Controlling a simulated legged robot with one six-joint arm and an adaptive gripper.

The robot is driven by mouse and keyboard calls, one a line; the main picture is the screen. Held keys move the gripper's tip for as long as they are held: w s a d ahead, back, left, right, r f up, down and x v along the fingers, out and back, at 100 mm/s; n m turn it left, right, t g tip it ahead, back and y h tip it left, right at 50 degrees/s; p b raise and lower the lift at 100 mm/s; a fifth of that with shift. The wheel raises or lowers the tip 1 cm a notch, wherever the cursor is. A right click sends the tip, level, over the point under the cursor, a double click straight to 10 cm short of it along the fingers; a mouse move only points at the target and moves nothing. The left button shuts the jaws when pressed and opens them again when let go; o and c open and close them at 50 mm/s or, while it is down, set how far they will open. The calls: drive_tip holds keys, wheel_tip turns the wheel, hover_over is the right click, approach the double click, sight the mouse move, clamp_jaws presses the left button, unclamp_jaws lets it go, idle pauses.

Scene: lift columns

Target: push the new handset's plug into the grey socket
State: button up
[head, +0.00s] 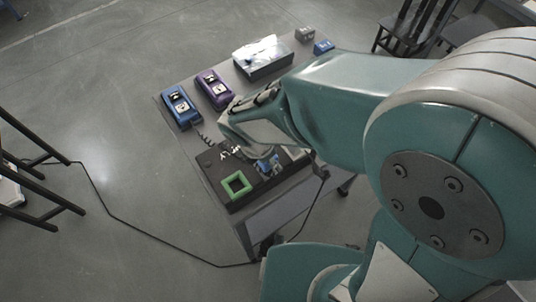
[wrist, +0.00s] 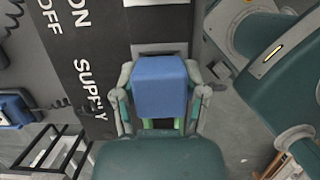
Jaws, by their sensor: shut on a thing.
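My gripper (wrist: 160,95) is shut on a blue block-shaped plug (wrist: 160,85), with a finger on each side of it. In the head view the plug (head: 268,168) is low over the black panel (head: 213,172), right of a green square frame (head: 236,186). A grey fitting (wrist: 159,48), which looks like the grey socket, shows just beyond the plug in the wrist view. The plug hides part of it, and I cannot tell whether they touch. A blue handset (head: 181,106) with a coiled cord and a purple handset (head: 214,89) lie at the table's left side.
An open box with clear wrapping (head: 263,58) stands at the table's back. A small grey block (head: 305,34) and a small blue block (head: 323,47) sit at the far corner. A black cable (head: 150,238) runs over the floor. Dark chairs (head: 408,28) stand beyond.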

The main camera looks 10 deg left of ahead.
drive_tip(key=shift+f, duration=0.4)
idle(0.4)
drive_tip(key=o, duration=1.1)
drive_tip(key=shift+o, duration=0.5)
drive_tip(key=shift+r, duration=0.1)
drive_tip(key=shift+r, duration=3.45)
